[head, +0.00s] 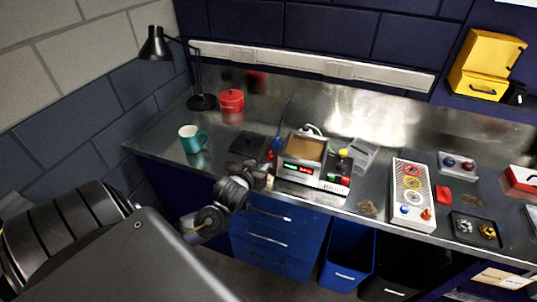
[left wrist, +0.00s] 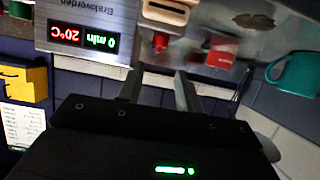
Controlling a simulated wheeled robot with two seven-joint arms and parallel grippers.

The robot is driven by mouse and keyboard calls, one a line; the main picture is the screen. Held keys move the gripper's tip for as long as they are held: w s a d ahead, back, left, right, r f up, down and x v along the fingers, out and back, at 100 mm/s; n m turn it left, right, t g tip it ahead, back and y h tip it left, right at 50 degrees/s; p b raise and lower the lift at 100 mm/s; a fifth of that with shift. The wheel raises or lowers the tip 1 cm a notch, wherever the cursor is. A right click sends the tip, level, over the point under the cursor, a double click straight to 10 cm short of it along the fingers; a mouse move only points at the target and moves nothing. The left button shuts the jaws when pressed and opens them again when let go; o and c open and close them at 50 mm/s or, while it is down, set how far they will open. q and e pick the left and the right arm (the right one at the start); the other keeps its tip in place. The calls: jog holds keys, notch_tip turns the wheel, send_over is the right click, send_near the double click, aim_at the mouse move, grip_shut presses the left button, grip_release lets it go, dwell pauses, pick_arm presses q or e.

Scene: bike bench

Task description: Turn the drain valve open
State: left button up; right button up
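The bath unit (head: 314,177) with a green and red display stands on the steel bench; its front, with "20°C" and "0 min", shows upside down in the left wrist view (left wrist: 88,22). A small red part (left wrist: 160,42), which looks like the drain valve handle, sits beside the unit's side. My left gripper (left wrist: 158,76) is open, its two fingers apart with the red part beyond and between their tips. In the head view my left gripper (head: 262,174) is at the unit's left front corner. Contact cannot be told. My right gripper is out of view.
A teal mug (head: 190,139), a red can (head: 231,101) and a black lamp (head: 157,46) stand to the left. A dark flat pad (head: 247,143) lies behind the gripper. A control panel (head: 411,194) and a black tray (head: 474,230) are to the right. Blue drawers (head: 280,228) are below.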

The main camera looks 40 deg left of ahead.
aim_at(269, 156)
pick_arm(q)
jog(key=p+x, duration=0.2)
jog(key=x, duration=0.7)
jog(key=shift+r, duration=0.15)
jog(key=shift+p+x, duration=0.35)
jog(key=shift+x, duration=0.6)
jog(key=shift+d, duration=0.1)
jog(key=shift+s, duration=0.1)
jog(key=c, duration=0.7)
